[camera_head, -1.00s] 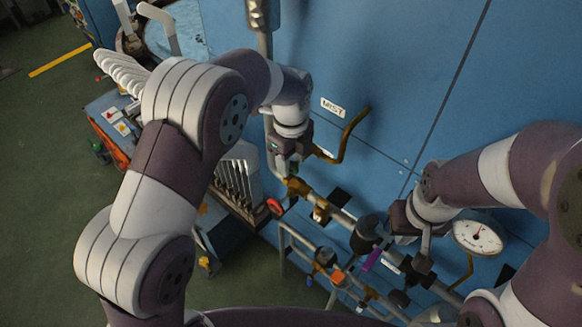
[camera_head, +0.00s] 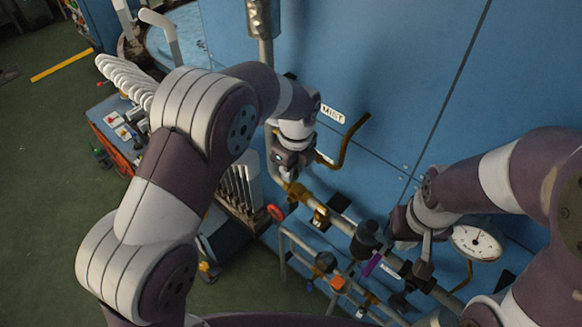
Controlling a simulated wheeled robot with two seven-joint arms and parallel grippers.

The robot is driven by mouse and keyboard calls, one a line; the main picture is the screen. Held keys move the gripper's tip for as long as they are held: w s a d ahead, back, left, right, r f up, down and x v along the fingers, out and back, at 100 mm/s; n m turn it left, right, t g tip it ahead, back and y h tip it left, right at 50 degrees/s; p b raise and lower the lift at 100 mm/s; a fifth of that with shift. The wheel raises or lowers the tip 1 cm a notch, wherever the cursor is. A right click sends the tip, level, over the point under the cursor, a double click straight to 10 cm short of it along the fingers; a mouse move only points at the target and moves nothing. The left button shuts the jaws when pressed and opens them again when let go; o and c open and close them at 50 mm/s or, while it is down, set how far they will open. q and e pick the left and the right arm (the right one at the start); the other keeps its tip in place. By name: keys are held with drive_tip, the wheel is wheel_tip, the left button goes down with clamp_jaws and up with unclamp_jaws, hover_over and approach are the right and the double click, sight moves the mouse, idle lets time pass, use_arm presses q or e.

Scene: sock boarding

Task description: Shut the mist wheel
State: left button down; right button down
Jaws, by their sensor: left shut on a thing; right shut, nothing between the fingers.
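My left gripper (camera_head: 289,168) is at the pipework below and left of the white MIST label (camera_head: 333,114) on the blue wall. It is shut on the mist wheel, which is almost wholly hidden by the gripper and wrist. A brass fitting (camera_head: 297,191) shows just below the gripper, and a bent brass pipe (camera_head: 347,142) runs up to its right. My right gripper (camera_head: 424,264) is shut and empty in front of the lower pipes, left of the round gauge.
A small red handwheel (camera_head: 275,212) sits just below the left gripper. Grey rails (camera_head: 284,252) run below the pipes. A cart with white sock boards (camera_head: 238,190) stands left. Green floor is open at far left.

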use_arm(q)
drive_tip(key=t+y+b, duration=0.2)
drive_tip(key=y, duration=0.1)
drive_tip(key=shift+s+d+f+t+b, duration=0.2)
drive_tip(key=shift+d+t+b, duration=0.1)
drive_tip(key=shift+b, duration=0.1)
drive_tip(key=shift+s+t+y, duration=0.1)
drive_tip(key=shift+t+y, duration=0.3)
drive_tip(key=shift+y, duration=0.5)
drive_tip(key=c, duration=1.1)
unclamp_jaws()
drive_tip(key=shift+d, duration=0.1)
drive_tip(key=shift+o, duration=0.2)
drive_tip(key=shift+d, duration=0.15)
drive_tip(key=shift+r, duration=0.1)
